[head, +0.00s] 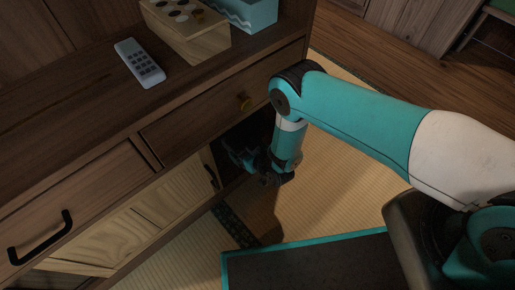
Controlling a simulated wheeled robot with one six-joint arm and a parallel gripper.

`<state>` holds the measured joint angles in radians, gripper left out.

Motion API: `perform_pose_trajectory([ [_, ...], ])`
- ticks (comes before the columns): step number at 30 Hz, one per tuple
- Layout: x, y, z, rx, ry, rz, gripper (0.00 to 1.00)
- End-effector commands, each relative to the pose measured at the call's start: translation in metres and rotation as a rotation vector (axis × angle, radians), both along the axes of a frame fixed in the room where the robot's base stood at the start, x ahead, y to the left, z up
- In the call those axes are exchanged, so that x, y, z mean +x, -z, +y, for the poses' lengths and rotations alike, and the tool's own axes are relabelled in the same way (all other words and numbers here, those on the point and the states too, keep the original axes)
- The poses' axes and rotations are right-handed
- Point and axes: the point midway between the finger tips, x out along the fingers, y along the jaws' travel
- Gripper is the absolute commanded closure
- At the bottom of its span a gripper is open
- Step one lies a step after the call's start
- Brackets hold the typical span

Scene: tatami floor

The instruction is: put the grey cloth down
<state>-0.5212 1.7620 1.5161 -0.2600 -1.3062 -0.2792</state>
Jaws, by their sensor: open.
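My gripper (240,158) is low at the front of the wooden cabinet (75,115), at a dark opening below the drawer with the round yellow knob. It is open, and its fingers are dim against the opening. I see no grey cloth in the head view. The inside of the dark opening is too dark to make out, and my wrist covers part of it.
On the cabinet top are a white remote (140,63), a wooden box (188,32) and a teal box (245,12). A drawer with a black handle (40,238) is at lower left. Tatami floor (340,185) lies open right of the cabinet.

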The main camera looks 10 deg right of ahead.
Motion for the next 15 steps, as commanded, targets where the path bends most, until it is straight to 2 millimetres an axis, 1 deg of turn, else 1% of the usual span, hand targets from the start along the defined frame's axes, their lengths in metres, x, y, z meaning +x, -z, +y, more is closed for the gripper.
perform_pose_trajectory([
  [1,-0.003,-0.01,-0.002,-0.001,0.001,0.001,0.11],
  [15,-0.03,-0.022,-0.02,-0.001,0.001,0.002,0.11],
])
